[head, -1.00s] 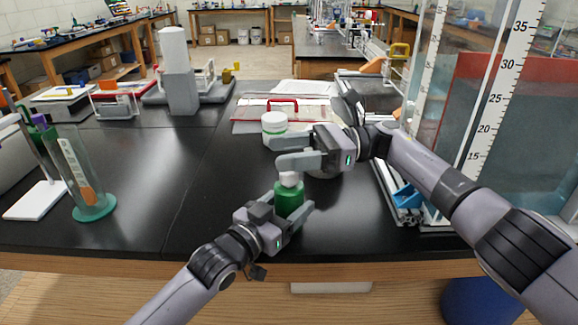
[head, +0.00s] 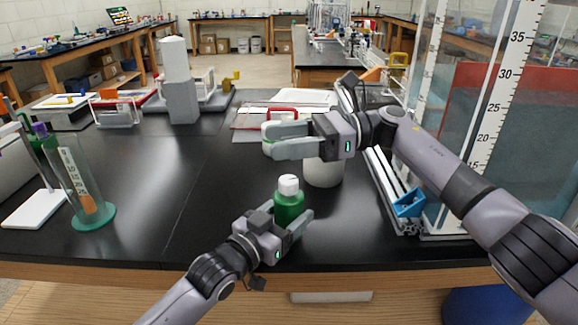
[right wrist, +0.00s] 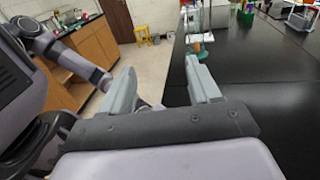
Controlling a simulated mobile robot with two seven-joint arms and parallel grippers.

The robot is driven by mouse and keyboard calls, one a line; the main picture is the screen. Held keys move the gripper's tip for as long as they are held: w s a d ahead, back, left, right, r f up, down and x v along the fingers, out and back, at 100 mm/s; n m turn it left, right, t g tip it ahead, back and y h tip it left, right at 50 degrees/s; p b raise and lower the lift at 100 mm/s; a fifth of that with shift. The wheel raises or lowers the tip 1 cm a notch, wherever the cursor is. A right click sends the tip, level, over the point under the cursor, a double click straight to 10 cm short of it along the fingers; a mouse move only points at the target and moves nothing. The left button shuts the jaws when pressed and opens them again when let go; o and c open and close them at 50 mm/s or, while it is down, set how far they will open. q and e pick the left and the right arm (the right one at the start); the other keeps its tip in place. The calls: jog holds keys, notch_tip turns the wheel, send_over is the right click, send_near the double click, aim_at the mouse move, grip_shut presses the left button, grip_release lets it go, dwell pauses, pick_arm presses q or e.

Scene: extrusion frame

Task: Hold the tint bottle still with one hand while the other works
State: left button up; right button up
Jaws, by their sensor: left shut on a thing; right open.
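The tint bottle, green with a white cap (head: 289,185), stands upright near the front of the black bench in the head view; its green body (head: 288,205) shows between my left gripper's fingers. My left gripper (head: 287,214) is shut on the bottle's body from the near side. My right gripper (head: 271,140) is open and empty, above and beyond the cap, apart from it. In the right wrist view its two fingers (right wrist: 161,68) are spread with nothing between them; the bottle does not show there.
A white round container (head: 323,172) stands beneath my right gripper. A white jar behind that gripper is mostly hidden. A green-based cylinder (head: 93,217) stands at left. A metal rail with a blue bracket (head: 408,203) and a tall scaled tank (head: 470,130) flank the right. The bench's left-middle is clear.

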aim_at(296, 189)
jog(key=f+t, duration=0.1)
jog(key=f+m+t, duration=0.1)
jog(key=f, duration=0.1)
jog(key=shift+s+a+f+m+t+h, duration=0.15)
jog(key=shift+s+f+m+t+h, duration=0.15)
jog(key=shift+s+f+t+h, duration=0.1)
jog(key=shift+f+m+t, duration=0.25)
jog(key=shift+m+t, duration=0.05)
jog(key=shift+t, duration=0.1)
jog(key=t, duration=0.1)
jog(key=d+m+t, duration=0.1)
jog(key=shift+d+f+t, duration=0.1)
jog(key=shift+f+t, duration=0.2)
jog(key=shift+f, duration=0.05)
jog(key=s+d+f+m+t+h, duration=0.2)
jog(key=s+d+f+m+t, duration=0.35)
jog(key=d+t, duration=0.35)
jog(key=shift+m, duration=0.45)
jog(key=x, duration=1.1)
jog(key=shift+s+a+r, duration=0.2)
jog(key=shift+s+a, duration=0.05)
jog(key=shift+a, duration=0.15)
jog(key=shift+c, duration=0.3)
jog(key=c, duration=0.9)
